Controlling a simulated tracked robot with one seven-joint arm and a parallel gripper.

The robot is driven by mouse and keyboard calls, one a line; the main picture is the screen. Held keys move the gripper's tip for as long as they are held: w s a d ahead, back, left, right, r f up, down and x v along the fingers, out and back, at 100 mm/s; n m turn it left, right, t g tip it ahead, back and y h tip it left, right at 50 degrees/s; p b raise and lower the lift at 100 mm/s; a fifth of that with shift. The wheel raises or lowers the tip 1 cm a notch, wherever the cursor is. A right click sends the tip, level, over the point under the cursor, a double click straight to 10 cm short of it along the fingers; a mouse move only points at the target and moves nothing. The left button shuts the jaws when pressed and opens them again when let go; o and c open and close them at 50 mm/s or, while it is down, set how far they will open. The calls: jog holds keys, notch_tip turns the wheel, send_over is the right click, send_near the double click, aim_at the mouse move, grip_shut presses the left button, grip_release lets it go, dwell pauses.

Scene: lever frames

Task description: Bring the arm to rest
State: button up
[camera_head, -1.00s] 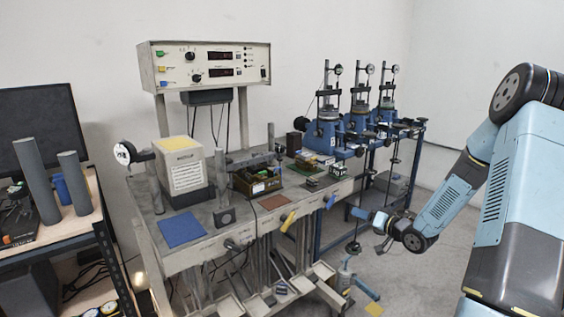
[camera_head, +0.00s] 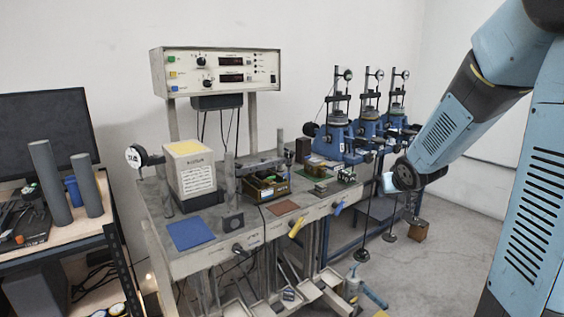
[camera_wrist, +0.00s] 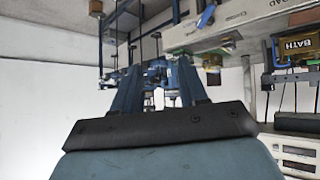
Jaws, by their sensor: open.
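My arm (camera_head: 455,120) comes in from the right in the head view, with its wrist just right of the bench. Its gripper end is small and partly hidden there. In the wrist view my gripper (camera_wrist: 157,75) shows two blue fingers spread apart with nothing held between them. Blue lever frames (camera_head: 333,135) with dials and posts stand on the blue stand at the back right of the bench. They also show beyond the fingers in the wrist view, where the picture looks upside down or strongly rotated.
The grey bench (camera_head: 220,225) has a blue mat (camera_head: 190,234), a white box (camera_head: 190,168) and a control panel (camera_head: 220,72). A yellow handle (camera_head: 297,227) and a blue handle (camera_head: 338,208) stick out in front. Weights hang near my wrist.

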jog(key=s+a+r+g, duration=0.1)
jog(key=s+a+r, duration=0.1)
jog(key=s, duration=0.8)
jog(key=s+a+r+g, duration=0.1)
jog(key=s+a+r, duration=0.2)
jog(key=s, duration=0.6)
jog(key=s+a+r+g+y, duration=0.1)
jog(key=s+r, duration=0.4)
jog(key=s, duration=0.5)
jog(key=shift+s+a+g, duration=0.35)
jog(key=shift+a+g, duration=0.25)
jog(key=shift+a, duration=0.35)
